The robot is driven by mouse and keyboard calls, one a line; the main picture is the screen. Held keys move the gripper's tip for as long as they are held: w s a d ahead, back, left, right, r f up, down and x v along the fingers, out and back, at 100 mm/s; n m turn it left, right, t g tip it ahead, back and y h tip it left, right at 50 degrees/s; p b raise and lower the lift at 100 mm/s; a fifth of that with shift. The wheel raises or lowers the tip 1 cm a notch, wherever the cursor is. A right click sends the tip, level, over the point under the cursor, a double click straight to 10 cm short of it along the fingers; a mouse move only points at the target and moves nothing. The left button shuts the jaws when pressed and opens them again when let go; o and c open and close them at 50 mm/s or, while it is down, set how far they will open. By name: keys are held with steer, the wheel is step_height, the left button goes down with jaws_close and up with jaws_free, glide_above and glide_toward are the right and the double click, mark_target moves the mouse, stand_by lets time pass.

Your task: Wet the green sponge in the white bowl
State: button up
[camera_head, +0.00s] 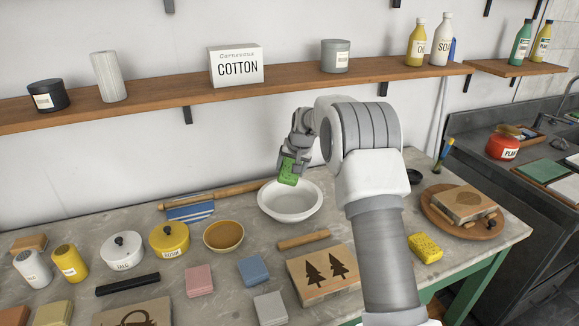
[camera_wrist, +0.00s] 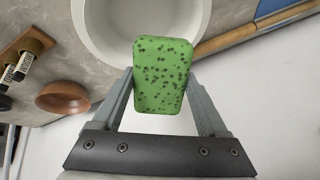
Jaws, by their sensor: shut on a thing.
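The green sponge (camera_head: 289,172) has dark speckles in the wrist view (camera_wrist: 163,75). My gripper (camera_head: 293,160) is shut on it, with one finger on each side in the wrist view (camera_wrist: 160,100). The white bowl (camera_head: 290,212) stands on the table below. The sponge is held over the bowl's far rim in the head view, above the bowl. In the wrist view the sponge covers part of the bowl (camera_wrist: 88,30). Whether there is water in the bowl cannot be told.
A rolling pin (camera_head: 235,194) lies behind the bowl, and a brown bowl (camera_head: 223,235) stands to its left. A wooden bar (camera_head: 303,239) and a tree-pattern block (camera_head: 325,272) lie in front. A yellow sponge (camera_head: 425,247) lies at right. A shelf (camera_head: 290,86) runs above.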

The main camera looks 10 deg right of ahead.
steer(key=shift+f+b, duration=3)
steer(key=shift+f, duration=1.95)
steer(key=shift+r+p, duration=2.4)
steer(key=shift+r, duration=1.7)
steer(key=shift+r+p, duration=1.3)
steer(key=shift+r, duration=0.75)
steer(key=shift+s, duration=0.1)
